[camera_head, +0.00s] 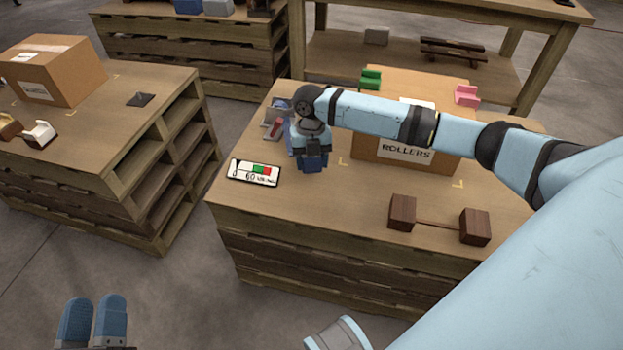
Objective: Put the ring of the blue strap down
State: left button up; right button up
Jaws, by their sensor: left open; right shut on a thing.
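My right gripper (313,162) is over the pallet-stack table, at the left of the ROLLERS box, pointing down. It is shut, and its own wrist and fingers hide most of what it holds. The ring of the blue strap cannot be made out clearly. Some blue and grey material (279,105) shows just behind and left of the wrist, beside a small red piece (275,128). I cannot tell whether it belongs to the strap. My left gripper (92,322) is open and empty at the lower left, over the floor.
The ROLLERS box (372,149) stands right of my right gripper, with green (370,79) and pink (466,95) pieces by it. A gauge card (253,172) and a wooden two-block piece (402,213) lie on the same table (330,205). Bare tabletop lies between them.

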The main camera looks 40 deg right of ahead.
aim_at(312, 182)
notch_tip(312, 182, down, 5)
jog(key=shift+f+b, duration=0.2)
jog(key=shift+b, duration=0.7)
pick_arm(q)
notch_tip(312, 182, down, 3)
jog(key=shift+w+d+g, duration=0.15)
jog(key=shift+g, duration=0.45)
pick_arm(e)
jog(key=shift+r, duration=0.1)
jog(key=o, duration=1)
